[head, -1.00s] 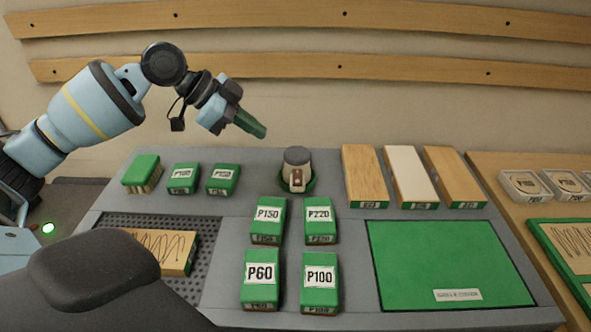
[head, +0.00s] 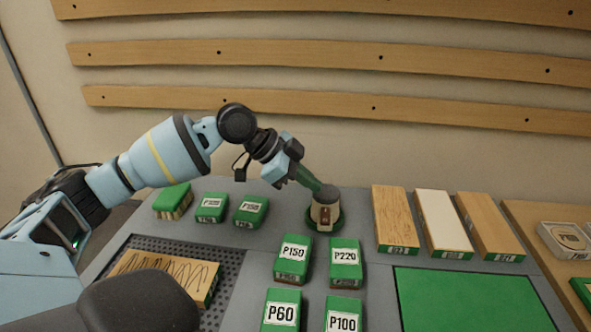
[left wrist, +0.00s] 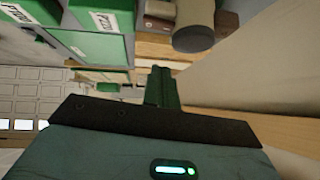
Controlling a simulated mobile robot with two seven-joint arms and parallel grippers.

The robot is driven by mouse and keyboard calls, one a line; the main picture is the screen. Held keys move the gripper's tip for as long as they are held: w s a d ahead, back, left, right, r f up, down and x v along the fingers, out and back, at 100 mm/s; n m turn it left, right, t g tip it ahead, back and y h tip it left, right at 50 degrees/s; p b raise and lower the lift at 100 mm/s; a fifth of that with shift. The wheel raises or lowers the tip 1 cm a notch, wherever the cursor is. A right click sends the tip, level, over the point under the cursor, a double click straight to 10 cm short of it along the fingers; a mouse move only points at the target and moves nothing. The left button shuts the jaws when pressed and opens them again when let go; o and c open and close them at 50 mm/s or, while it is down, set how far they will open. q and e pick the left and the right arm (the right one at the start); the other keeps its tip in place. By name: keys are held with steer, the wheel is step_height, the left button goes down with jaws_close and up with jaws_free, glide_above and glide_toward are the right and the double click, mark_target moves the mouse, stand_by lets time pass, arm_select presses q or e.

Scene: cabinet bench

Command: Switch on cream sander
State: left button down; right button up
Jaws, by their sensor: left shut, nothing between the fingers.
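The cream sander (head: 322,212) stands upright on a green base at the back middle of the grey bench, with a dark grey cap and a brown switch panel (head: 324,217) on its front. It also shows in the left wrist view (left wrist: 193,22), top centre right. My left gripper (head: 316,187) is shut and empty, its green fingers at the upper left of the sander's cap in the head view. In the left wrist view the shut fingers (left wrist: 160,82) appear apart from the sander. Whether the switch is on cannot be told. My right gripper is out of view.
Several green grit blocks stand in front, including P150 (head: 294,258) and P220 (head: 345,260). Wood and white boards (head: 442,225) lie right of the sander. A green mat (head: 470,298) is at front right. A scribbled board lies on a perforated plate (head: 228,262) at left.

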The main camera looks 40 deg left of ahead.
mark_target(325, 217)
arm_select(q)
steer(key=x, duration=0.3)
steer(key=shift+d, duration=0.1)
step_height(325, 217, down, 3)
steer(key=shift+w+r, duration=0.15)
steer(key=shift+r, duration=0.05)
steer(key=shift+a+f, duration=0.25)
steer(key=shift+f, duration=0.45)
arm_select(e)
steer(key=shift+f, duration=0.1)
